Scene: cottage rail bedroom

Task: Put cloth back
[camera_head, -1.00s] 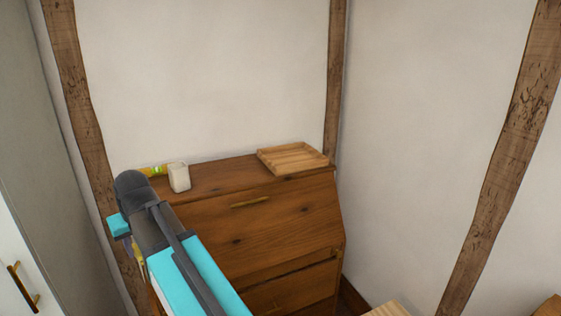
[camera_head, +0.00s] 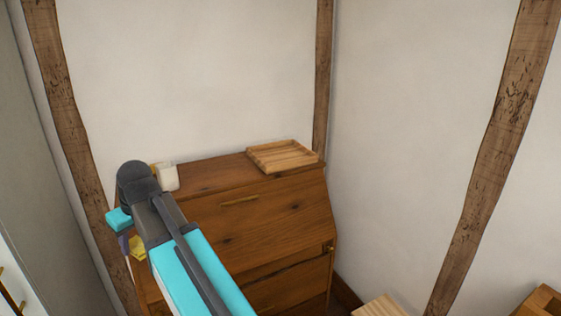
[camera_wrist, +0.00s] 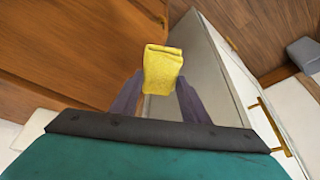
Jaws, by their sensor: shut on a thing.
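A yellow folded cloth (camera_wrist: 162,70) is held between the two fingers of my gripper (camera_wrist: 160,92) in the wrist view. In the head view a small part of the cloth (camera_head: 137,248) shows beside my arm at the left, in front of the wooden dresser (camera_head: 270,218). My gripper (camera_head: 130,246) is mostly hidden behind my arm there. The cloth is off the dresser top.
A slatted wooden tray (camera_head: 283,155) lies on the dresser's back right. A white cup (camera_head: 167,176) stands at the top's left, close behind my arm. Between them the top is clear. A pale cabinet (camera_head: 45,190) stands at the left.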

